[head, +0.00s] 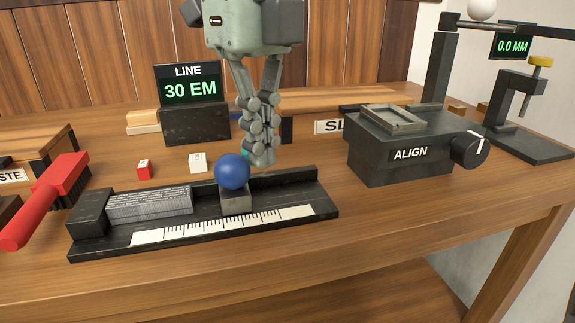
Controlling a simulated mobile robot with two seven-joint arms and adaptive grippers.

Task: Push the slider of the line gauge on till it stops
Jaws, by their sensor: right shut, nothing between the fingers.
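The line gauge (110,248) is a long dark tray with a white ruled scale (225,226) along its front. Its slider is a grey block (236,199) topped by a blue ball knob (232,171), near the middle of the tray. A row of grey type (150,204) fills the left part, with a gap between it and the slider. The display behind, marked LINE (190,84), reads 30 EM. My right gripper (260,160) points down just right of and behind the ball, shut and empty. I cannot tell if it touches the knob. My left gripper is out of view.
A red handle (45,200) lies left of the gauge. Small red (144,169) and white (198,162) blocks sit behind it. The ALIGN box (400,145) with a black knob stands to the right. The tray right of the slider is empty.

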